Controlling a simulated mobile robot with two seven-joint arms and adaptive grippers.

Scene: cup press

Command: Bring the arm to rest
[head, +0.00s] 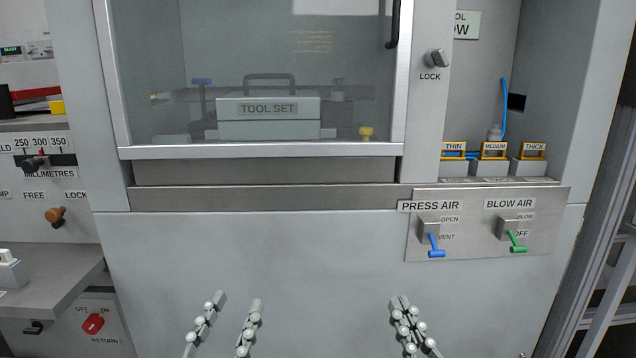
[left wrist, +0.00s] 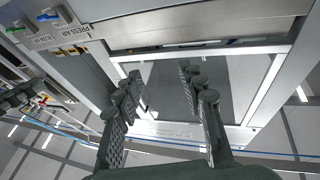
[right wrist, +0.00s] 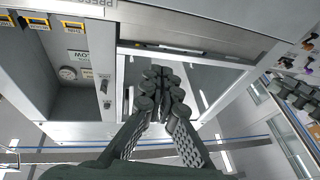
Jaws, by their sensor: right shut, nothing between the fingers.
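My left gripper (head: 238,300) is low in the head view, in front of the plain lower panel of the press. Its two fingers stand apart with nothing between them, and they also show apart in the left wrist view (left wrist: 165,85). My right gripper (head: 400,302) is to its right, also low in front of the panel. Its fingertips meet with nothing between them, and the right wrist view shows them closed together (right wrist: 161,75). Both grippers appear clear of the press.
The press window (head: 260,75) is down, with a tool set box (head: 268,112) behind it. The press air lever (head: 435,245) and blow air lever (head: 516,240) sit on a panel at right. A grey shelf (head: 55,275) juts out at left.

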